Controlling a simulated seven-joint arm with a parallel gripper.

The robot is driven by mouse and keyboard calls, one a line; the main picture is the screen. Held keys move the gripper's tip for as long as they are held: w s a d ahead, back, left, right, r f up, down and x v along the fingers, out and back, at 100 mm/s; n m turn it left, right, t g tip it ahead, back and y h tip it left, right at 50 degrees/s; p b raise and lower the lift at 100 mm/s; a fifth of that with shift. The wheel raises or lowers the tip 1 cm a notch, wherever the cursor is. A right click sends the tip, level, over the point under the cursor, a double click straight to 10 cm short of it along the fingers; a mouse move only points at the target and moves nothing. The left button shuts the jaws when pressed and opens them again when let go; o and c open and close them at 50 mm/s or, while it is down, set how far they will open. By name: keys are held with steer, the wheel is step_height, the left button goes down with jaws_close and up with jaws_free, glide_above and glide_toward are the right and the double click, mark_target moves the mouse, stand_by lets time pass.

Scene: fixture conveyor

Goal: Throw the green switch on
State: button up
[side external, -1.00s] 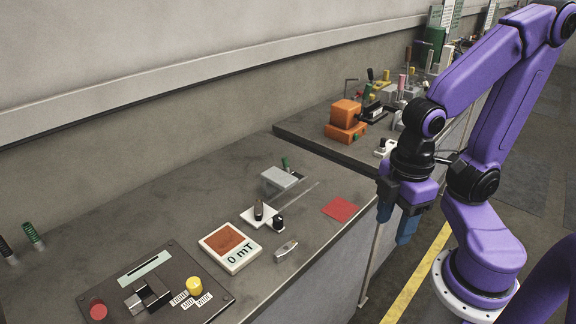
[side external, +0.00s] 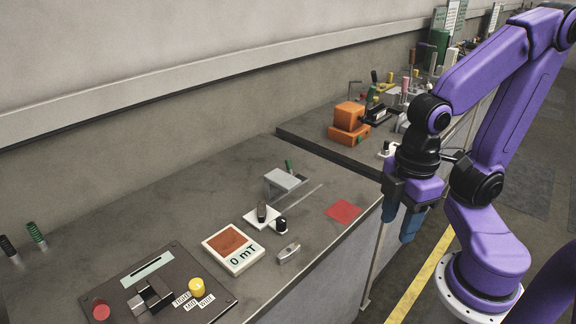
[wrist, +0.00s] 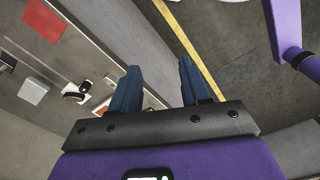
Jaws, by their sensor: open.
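A small green lever (side external: 289,165) stands upright at the back edge of a light grey box (side external: 284,179) on the near bench; it is the likeliest green switch, and its setting is too small to tell. A green ribbed grip (side external: 36,234) stands upright at the far left of the bench. My gripper (side external: 401,226) hangs past the bench's right end, fingers pointing down, apart from everything. In the wrist view its blue fingers (wrist: 158,70) are spread with nothing between them.
A red square (side external: 342,211) lies flat near the bench's front right edge. A white plate with dark knobs (side external: 258,219), an orange-faced meter (side external: 233,247) and a dark control panel (side external: 180,257) line the bench. Orange blocks (side external: 348,124) and several tools sit on the farther bench (side external: 315,142).

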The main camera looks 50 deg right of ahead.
steer(key=w+a+r+m+g+y, duration=0.1)
steer(key=w+a+r+m+y, duration=0.25)
steer(key=w+a+m, duration=0.3)
steer(key=w+a+r+m+g+y, duration=0.1)
steer(key=w+a+r+m+y, duration=0.1)
steer(key=w+a+m+y, duration=0.35)
steer(key=w+d+r+m+t, duration=0.15)
steer(key=w+m+t, duration=0.65)
steer(key=w+m, duration=0.9)
steer(key=w+d+m+t+h, duration=0.4)
steer(key=w+d+m+t, duration=0.3)
steer(key=d+m, duration=0.4)
steer(key=s+d+f+m+h, duration=0.2)
steer(key=d+m+h, duration=0.25)
steer(key=d, duration=0.45)
steer(key=s+d+f+m+h, duration=0.15)
steer(key=d+m+h, duration=0.35)
steer(key=d, duration=0.5)
steer(key=y, duration=0.1)
glide_toward(290, 163)
steer(key=shift+m, duration=0.35)
steer(key=x, duration=1.2)
steer(key=shift+w, duration=0.3)
